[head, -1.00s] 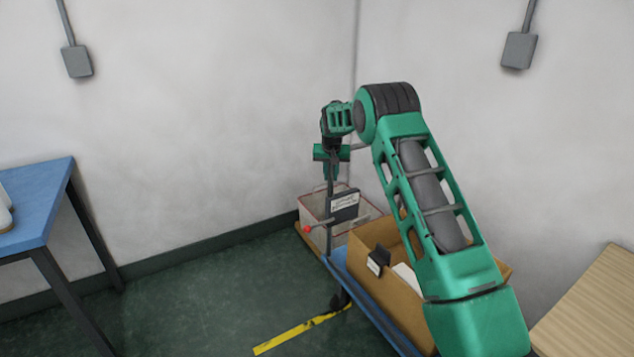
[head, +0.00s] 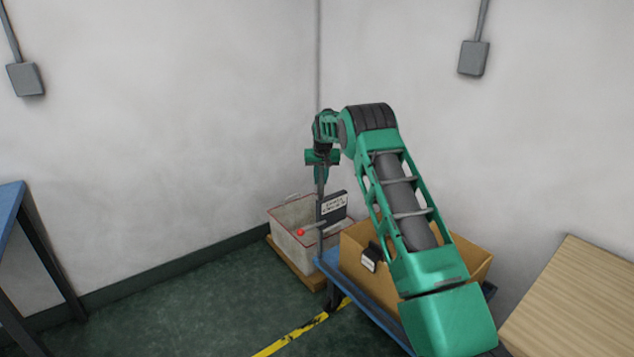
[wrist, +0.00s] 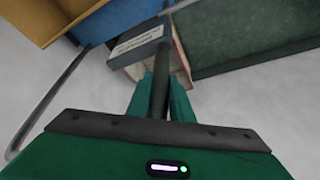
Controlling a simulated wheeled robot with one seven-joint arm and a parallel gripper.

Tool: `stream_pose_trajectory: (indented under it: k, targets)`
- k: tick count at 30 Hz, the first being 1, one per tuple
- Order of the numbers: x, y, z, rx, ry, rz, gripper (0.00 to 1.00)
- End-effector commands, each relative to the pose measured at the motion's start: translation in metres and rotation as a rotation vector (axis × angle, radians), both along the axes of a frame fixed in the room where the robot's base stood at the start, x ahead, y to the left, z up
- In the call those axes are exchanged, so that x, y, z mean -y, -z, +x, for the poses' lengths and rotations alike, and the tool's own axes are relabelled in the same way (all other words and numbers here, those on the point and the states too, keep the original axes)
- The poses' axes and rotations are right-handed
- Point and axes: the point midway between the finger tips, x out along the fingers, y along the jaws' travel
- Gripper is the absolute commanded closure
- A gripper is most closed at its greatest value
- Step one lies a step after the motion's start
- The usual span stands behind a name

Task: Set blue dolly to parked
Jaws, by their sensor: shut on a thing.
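The blue dolly (head: 330,262) stands near the room's corner, its blue deck showing under a cardboard box (head: 458,258). A thin dark upright post (head: 320,205) rises at its far left end and carries a dark sign plate (head: 334,207) with a white label. My gripper (head: 321,177) is shut on the upper part of this post. In the wrist view the dark post (wrist: 158,95) runs between the green fingers, with the sign plate (wrist: 137,45) just beyond. A lever with a red knob (head: 300,232) sticks out left of the post. The dolly's far side is hidden.
A white bin with a red rim (head: 290,225) sits on a wooden base (head: 300,276) against the wall, close behind the dolly. Yellow-black tape (head: 290,340) marks the floor. A blue table (head: 10,215) is left, a wooden table (head: 575,300) right. Floor at left is clear.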

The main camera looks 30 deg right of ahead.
Motion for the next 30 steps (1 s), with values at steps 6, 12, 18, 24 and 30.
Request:
stream_pose_trajectory:
  k: [6, 12, 18, 24, 30]
  targets:
    - [0.006, -0.003, 0.002, 0.012, 0.006, -0.006, 0.61]
    - [0.005, -0.003, 0.001, 0.009, 0.005, -0.004, 0.61]
    - [0.003, -0.009, -0.002, 0.008, 0.004, -0.004, 0.61]
    - [-0.001, -0.039, -0.012, 0.009, 0.004, -0.004, 0.61]
    - [-0.007, -0.073, -0.025, 0.01, 0.004, -0.004, 0.61]
